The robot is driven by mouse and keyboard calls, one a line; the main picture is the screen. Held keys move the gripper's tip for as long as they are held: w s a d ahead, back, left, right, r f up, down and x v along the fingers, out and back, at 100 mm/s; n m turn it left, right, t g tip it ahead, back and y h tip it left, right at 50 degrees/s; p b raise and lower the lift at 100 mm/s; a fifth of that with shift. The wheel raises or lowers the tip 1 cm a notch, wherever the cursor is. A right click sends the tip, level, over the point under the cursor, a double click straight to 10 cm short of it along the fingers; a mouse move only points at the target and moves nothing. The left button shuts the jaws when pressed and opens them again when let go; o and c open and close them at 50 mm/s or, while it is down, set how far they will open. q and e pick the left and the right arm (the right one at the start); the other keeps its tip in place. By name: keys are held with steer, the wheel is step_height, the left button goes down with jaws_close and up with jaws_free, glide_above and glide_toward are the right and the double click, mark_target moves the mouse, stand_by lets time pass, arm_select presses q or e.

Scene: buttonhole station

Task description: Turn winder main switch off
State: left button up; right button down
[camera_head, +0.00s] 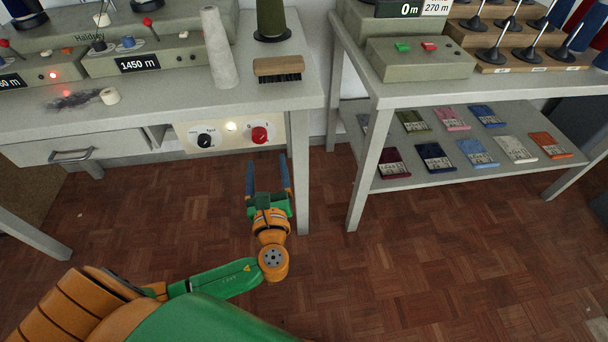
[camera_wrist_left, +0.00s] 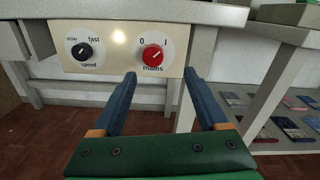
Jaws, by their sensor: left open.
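The winder's main switch is a red knob (camera_head: 260,135) on a cream panel (camera_head: 180,135) under the left table's top. In the left wrist view the red knob (camera_wrist_left: 152,55) sits on a white dial marked 0, I and "mains". Its pale mark appears to point up and right, towards the I. My left gripper (camera_head: 267,158) is open and empty, in front of and a little below the knob. In the left wrist view its blue fingers (camera_wrist_left: 159,73) stand apart on either side below the knob, not visibly touching it. My right gripper is not in view.
A black speed knob (camera_head: 205,141) and a lit lamp (camera_head: 231,126) share the panel. A table leg (camera_head: 300,175) stands close right of my left gripper. A brush (camera_head: 278,69) and a pale cone (camera_head: 218,50) are above on the table. The floor below is clear.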

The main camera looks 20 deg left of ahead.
mark_target(260, 140)
arm_select(q)
steer(key=x, duration=0.4)
steer(key=a+x, duration=0.1)
steer(key=x, duration=0.2)
steer(key=shift+s+a+f+b, duration=0.15)
steer(key=shift+s+f+b, duration=0.05)
steer(key=shift+s+b, duration=0.15)
steer(key=shift+w, duration=0.2)
steer(key=shift+a, duration=0.1)
steer(key=shift+c, duration=0.7)
steer(key=c, duration=0.7)
jaws_close()
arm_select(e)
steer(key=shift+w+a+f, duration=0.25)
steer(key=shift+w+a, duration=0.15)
